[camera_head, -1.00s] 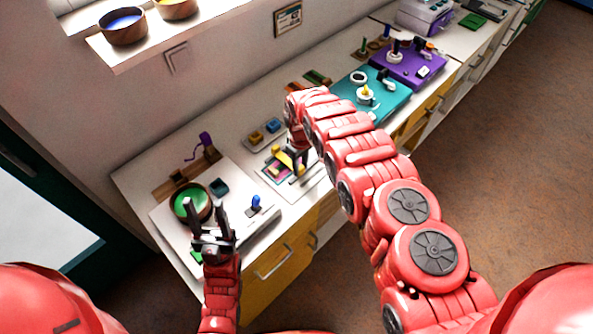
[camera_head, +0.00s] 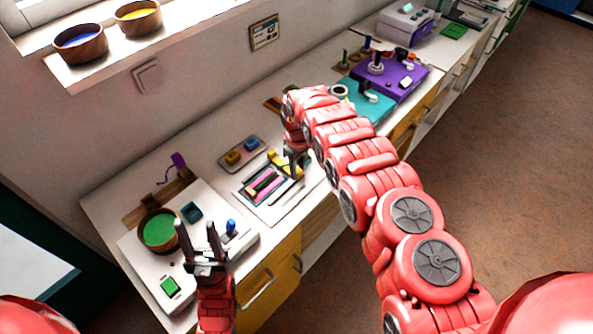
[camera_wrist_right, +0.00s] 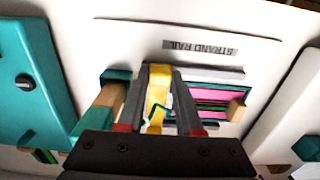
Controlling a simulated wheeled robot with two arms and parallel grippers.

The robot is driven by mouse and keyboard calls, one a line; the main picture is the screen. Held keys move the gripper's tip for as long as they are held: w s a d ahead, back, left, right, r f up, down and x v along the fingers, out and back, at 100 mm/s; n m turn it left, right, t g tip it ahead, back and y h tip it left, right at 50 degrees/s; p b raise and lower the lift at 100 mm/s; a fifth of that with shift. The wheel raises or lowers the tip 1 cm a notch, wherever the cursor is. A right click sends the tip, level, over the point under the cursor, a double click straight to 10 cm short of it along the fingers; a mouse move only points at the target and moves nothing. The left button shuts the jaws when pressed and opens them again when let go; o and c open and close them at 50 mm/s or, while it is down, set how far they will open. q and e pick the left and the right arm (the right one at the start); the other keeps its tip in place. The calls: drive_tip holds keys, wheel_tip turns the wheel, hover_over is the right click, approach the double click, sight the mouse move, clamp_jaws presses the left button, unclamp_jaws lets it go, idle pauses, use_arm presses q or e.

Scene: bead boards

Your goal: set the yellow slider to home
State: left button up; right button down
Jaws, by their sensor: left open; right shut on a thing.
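The strand rail board (camera_head: 270,212) is a white plate with pink, green and dark strips, in the middle of the counter. Its label (camera_wrist_right: 200,47) reads STRAND RAIL, upside down in the right wrist view. The yellow slider (camera_wrist_right: 159,88) stands between my right fingers, which are shut on it; its yellow also shows in the head view (camera_head: 277,158). My right gripper (camera_head: 297,165) is at the far right part of the board, partly hidden by my arm. My left gripper (camera_head: 197,228) is open and empty above the white board with the green bowl. No home mark is readable.
The white board (camera_head: 145,250) at left bears a green-filled bowl (camera_head: 158,232) and a blue knob (camera_head: 231,226). Teal (camera_head: 372,110) and purple (camera_head: 400,88) boards stand farther right.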

drive_tip(key=shift+w+d, duration=0.1)
drive_tip(key=shift+d, duration=0.05)
drive_tip(key=c, duration=0.9)
unclamp_jaws()
drive_tip(key=o, duration=0.3)
drive_tip(key=shift+o, duration=0.2)
wheel_tip(320, 180, up, 8)
drive_tip(key=b, duration=0.2)
drive_tip(key=shift+w+r+b, duration=0.1)
drive_tip(key=shift+b, duration=0.25)
wheel_tip(320, 180, up, 9)
drive_tip(key=p, duration=0.5)
drive_tip(key=shift+r, duration=0.1)
